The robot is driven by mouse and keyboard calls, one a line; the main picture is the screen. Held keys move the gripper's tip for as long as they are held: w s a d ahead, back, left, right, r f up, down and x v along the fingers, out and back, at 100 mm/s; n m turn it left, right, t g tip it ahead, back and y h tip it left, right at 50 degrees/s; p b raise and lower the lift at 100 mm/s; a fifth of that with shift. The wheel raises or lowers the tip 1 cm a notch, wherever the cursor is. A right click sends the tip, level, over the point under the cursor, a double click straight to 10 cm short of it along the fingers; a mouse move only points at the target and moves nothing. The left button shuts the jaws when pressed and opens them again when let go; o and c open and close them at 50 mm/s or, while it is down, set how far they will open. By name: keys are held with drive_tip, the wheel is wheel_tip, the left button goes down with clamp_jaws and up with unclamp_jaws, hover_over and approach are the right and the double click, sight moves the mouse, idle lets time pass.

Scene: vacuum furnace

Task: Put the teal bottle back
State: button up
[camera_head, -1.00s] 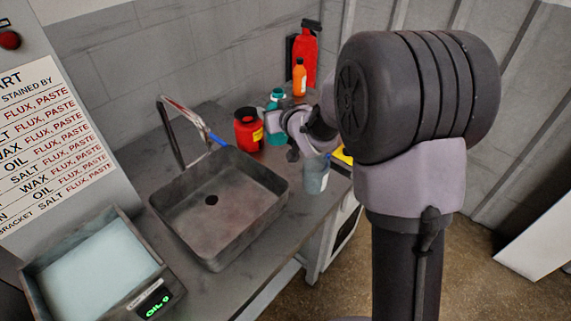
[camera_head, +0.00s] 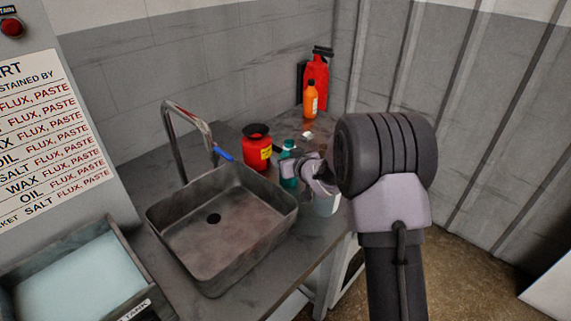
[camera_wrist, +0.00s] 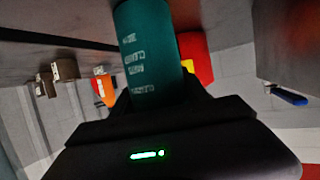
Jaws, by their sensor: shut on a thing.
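The teal bottle (camera_head: 288,171) is at the counter's right side, in front and to the right of the red container. My gripper (camera_head: 292,174) is shut on it. In the wrist view the teal bottle (camera_wrist: 150,55) fills the top middle, with pale lettering on its side. The fingers are mostly hidden behind the dark gripper body (camera_wrist: 165,125). I cannot tell whether the bottle's base touches the counter.
A red container (camera_head: 257,150), an orange bottle (camera_head: 310,100) and a small white item (camera_head: 308,135) stand behind on the counter (camera_head: 195,120). The sink (camera_head: 225,235) lies to the left.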

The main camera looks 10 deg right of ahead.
drive_tip(key=shift+r, duration=0.1)
drive_tip(key=shift+f, duration=0.2)
drive_tip(key=o, duration=1.5)
